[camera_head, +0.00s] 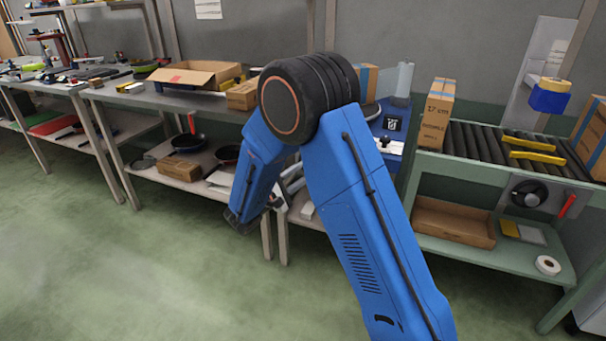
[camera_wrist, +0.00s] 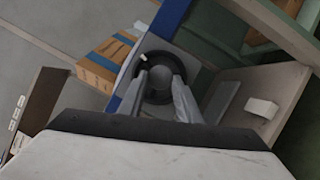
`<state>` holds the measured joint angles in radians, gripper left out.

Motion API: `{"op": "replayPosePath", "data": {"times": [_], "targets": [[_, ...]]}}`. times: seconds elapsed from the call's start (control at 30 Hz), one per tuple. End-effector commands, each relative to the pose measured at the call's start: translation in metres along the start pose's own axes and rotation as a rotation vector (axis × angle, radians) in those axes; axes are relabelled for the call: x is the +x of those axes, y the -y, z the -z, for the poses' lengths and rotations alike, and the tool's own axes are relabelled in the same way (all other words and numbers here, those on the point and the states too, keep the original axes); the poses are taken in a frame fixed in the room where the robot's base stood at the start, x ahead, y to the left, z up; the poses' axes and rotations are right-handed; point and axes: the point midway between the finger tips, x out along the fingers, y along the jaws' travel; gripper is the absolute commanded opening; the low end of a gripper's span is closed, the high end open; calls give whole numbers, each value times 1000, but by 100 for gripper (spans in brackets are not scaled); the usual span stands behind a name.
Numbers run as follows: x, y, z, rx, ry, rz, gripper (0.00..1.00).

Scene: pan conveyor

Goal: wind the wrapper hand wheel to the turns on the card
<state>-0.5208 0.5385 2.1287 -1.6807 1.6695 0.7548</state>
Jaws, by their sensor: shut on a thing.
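A dark round hand wheel (camera_wrist: 160,49) with a grey hub (camera_wrist: 160,83) shows in the wrist view. My gripper (camera_wrist: 161,88) is shut on it, with one grey finger on each side of the hub. A small pale mark (camera_wrist: 122,38) is at the upper left of the wheel. In the head view my blue arm hides the wheel and most of my gripper. A blue unit (camera_head: 372,128) shows behind the arm. It bears a dark card (camera_head: 391,124) with white marks too small to read, and a white label (camera_head: 389,146).
A roller conveyor (camera_head: 480,140) with an upright carton (camera_head: 436,115) stands at the right. Its lower shelf holds an open box (camera_head: 452,222) and a tape roll (camera_head: 547,265). A bench with an open carton (camera_head: 194,74) is behind left. The green floor at left is clear.

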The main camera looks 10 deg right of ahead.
Motion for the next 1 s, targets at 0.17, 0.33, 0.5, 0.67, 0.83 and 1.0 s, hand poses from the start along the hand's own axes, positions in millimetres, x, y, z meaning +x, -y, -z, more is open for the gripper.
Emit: {"op": "replayPosePath", "data": {"times": [0.17, 0.33, 0.5, 0.67, 0.83, 1.0], "targets": [[1, -3, -1, 157, 1, 66, 9], [1, -5, -1, 306, 1, 127, 9], [1, -6, -2, 454, 2, 189, 9], [2, -8, -3, 594, 1, 248, 9], [2, -9, -4, 744, 2, 310, 9], [3, -10, -6, 893, 1, 372, 9]]}}
